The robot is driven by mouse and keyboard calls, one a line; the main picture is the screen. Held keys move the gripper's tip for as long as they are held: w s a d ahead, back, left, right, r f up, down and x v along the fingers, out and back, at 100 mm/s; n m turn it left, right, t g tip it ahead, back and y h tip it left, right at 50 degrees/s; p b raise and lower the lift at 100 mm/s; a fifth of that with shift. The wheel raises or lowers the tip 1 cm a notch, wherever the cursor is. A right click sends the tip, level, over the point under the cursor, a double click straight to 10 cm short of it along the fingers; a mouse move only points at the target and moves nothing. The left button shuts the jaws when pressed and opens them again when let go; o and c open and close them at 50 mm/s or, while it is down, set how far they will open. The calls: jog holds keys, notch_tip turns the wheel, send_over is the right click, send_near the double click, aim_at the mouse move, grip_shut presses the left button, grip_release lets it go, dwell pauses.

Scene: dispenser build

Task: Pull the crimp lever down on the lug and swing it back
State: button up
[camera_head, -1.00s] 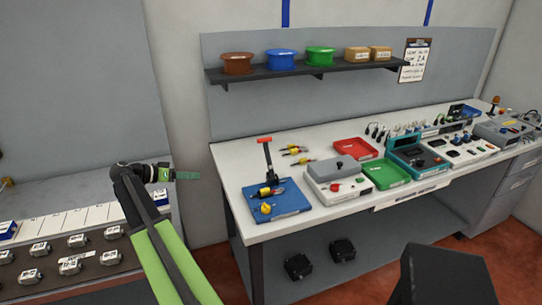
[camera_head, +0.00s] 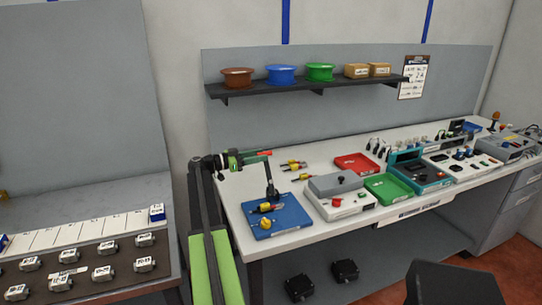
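The crimp lever (camera_head: 270,181) has a dark shaft and a red handle, and stands nearly upright on the blue crimp base (camera_head: 290,221) at the left end of the workbench. A yellow-and-black lug piece (camera_head: 265,208) lies at the lever's foot, with a yellow knob (camera_head: 266,223) in front of it. My gripper (camera_head: 262,156) reaches from the left to the top of the lever. Its green fingers overlap the red handle and hide part of it. I cannot tell whether they touch it or are closed around it.
More yellow-and-black pieces (camera_head: 294,165) lie behind the lever. A grey-topped box (camera_head: 341,205), a green tray (camera_head: 389,188) and a red tray (camera_head: 356,163) stand to the right. A shelf (camera_head: 300,89) with spools hangs above. A bench with metal parts (camera_head: 146,264) is at the left.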

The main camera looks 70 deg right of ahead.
aim_at(271, 153)
jog(key=x, duration=0.5)
jog(key=shift+s+d, duration=0.2)
jog(key=shift+s, duration=0.05)
jog(key=shift+c, duration=0.4)
jog(key=c, duration=0.7)
grip_shut()
jog(key=shift+w+r, duration=0.1)
